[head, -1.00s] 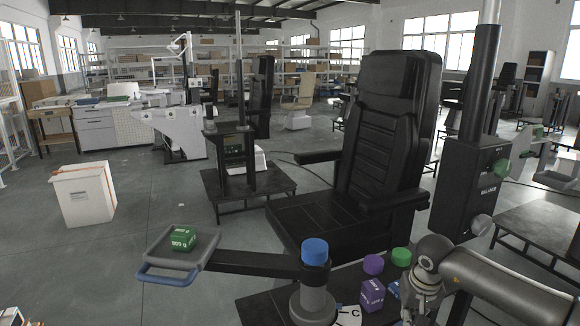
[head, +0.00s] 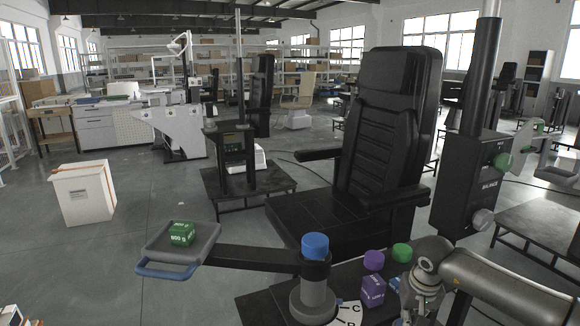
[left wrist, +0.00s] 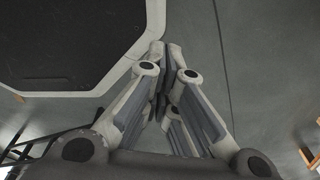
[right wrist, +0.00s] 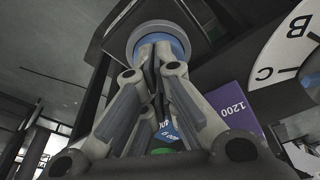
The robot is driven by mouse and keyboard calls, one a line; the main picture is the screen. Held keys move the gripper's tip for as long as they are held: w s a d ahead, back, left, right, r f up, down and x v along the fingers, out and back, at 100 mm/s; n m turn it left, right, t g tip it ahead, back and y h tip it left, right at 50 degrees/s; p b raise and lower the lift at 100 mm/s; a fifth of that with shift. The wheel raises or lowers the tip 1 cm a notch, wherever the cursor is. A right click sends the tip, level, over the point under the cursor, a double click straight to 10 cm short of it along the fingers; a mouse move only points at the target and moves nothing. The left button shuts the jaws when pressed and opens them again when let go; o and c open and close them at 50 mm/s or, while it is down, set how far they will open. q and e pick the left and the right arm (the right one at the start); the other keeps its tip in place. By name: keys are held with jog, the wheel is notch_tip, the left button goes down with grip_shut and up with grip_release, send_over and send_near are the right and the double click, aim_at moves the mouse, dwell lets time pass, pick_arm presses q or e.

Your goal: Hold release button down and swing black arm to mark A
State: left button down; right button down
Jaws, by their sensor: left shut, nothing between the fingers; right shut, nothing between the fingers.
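The black arm (head: 255,257) reaches left from a grey pivot column (head: 313,302) to a grey tray (head: 207,243) with a blue handle (head: 168,270). A blue round cap (head: 315,246) tops the column. The white dial (head: 348,311) shows C; it also shows B and C in the right wrist view (right wrist: 287,48). Mark A is not visible. My right gripper (right wrist: 157,45) is shut and empty. Its fingertips overlap a blue disc (right wrist: 178,45) in a grey rim; I cannot tell if they touch. My left gripper (left wrist: 165,52) is shut and empty over grey floor, away from these things.
A green weight block (head: 181,233) sits in the tray. Purple blocks (head: 372,292) and a green-topped one (head: 402,251) stand right of the column, near my right arm (head: 500,283). A black chair (head: 385,140) stands behind.

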pick_arm(q)
jog(key=c, duration=2.2)
grip_release()
jog(key=shift+f, duration=0.2)
jog(key=o, duration=0.7)
jog(key=shift+a, duration=0.15)
jog(key=shift+o, duration=0.4)
jog(key=w+d+r+m+t, duration=0.1)
jog(key=w+r, duration=0.1)
jog(key=w, duration=0.4)
jog(key=w+d+r+m+t, duration=0.1)
jog(key=w+d, duration=0.1)
jog(key=w, duration=0.3)
jog(key=shift+w+r+t, duration=0.3)
jog(key=shift+w+r, duration=0.05)
jog(key=m+t+y, duration=0.6)
jog(key=m+t, duration=0.4)
jog(key=t, duration=0.6)
send_near(160, 271)
jog(key=x, duration=0.6)
jog(key=f+x, duration=0.1)
jog(key=x, duration=0.2)
jog(key=shift+w+a+r, duration=0.1)
jog(key=shift+w+a, duration=0.1)
jog(key=shift+w, duration=0.2)
